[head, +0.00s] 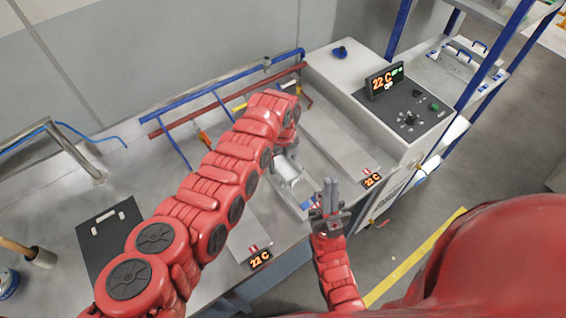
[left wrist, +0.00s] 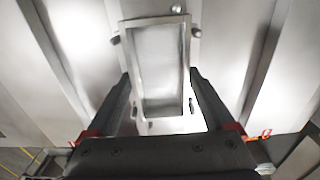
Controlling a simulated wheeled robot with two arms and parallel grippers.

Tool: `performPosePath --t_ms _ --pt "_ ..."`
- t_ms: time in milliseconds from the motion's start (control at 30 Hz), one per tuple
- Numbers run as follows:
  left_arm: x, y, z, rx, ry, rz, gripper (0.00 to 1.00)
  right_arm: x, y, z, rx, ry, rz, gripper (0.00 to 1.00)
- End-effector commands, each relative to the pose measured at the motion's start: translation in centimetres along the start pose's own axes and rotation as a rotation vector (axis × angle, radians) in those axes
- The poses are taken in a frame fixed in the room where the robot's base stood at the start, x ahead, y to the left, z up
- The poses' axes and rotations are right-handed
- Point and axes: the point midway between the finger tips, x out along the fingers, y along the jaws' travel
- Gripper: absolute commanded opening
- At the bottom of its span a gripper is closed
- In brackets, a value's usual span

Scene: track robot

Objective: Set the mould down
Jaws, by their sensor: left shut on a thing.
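The mould (head: 289,172) is a small silvery metal box, partly hidden by my left arm in the head view. In the left wrist view the mould (left wrist: 155,62) shows as a rectangular, open-topped trough with small knobs at its sides. My left gripper (left wrist: 163,100) has its dark fingers on either side of the mould's near end and is shut on it. In the head view my left gripper (head: 287,150) is over the recessed bay of the bench. Whether the mould touches the surface under it I cannot tell. My right gripper (head: 329,190) points upward, empty, fingers together.
A bench (head: 165,175) carries blue and red rails (head: 225,100) at the back. Small 22 C displays (head: 371,179) stand at its front edge. A control box (head: 405,105) with knobs is at the right, beside a blue-framed rack (head: 480,80). A black board (head: 110,235) lies left.

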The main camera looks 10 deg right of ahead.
Motion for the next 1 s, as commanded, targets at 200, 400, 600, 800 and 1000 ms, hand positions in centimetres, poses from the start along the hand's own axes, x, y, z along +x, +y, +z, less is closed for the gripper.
performPosePath --t_ms 200,400,600,800,1000 --pt "0.1 -0.1 0.1 -0.001 -0.002 -0.002 1.00 -0.2 0.0 0.0 0.000 0.000 0.000 0.00" --pt "0.1 0.0 0.1 -0.001 -0.001 -0.001 1.00 -0.2 0.0 0.0 0.000 0.000 0.000 0.00" --pt "-0.8 0.0 0.2 -0.002 -0.001 0.000 1.00 -0.2 0.0 0.1 0.000 0.000 0.000 0.00" --pt "-4.4 -0.2 0.3 -0.003 -0.006 -0.008 1.00 -1.6 -0.1 0.3 0.000 0.000 0.000 0.00" --pt "-9.0 -0.1 0.3 -0.002 -0.007 -0.006 1.00 -3.1 -0.1 0.5 0.000 0.000 0.000 0.00"
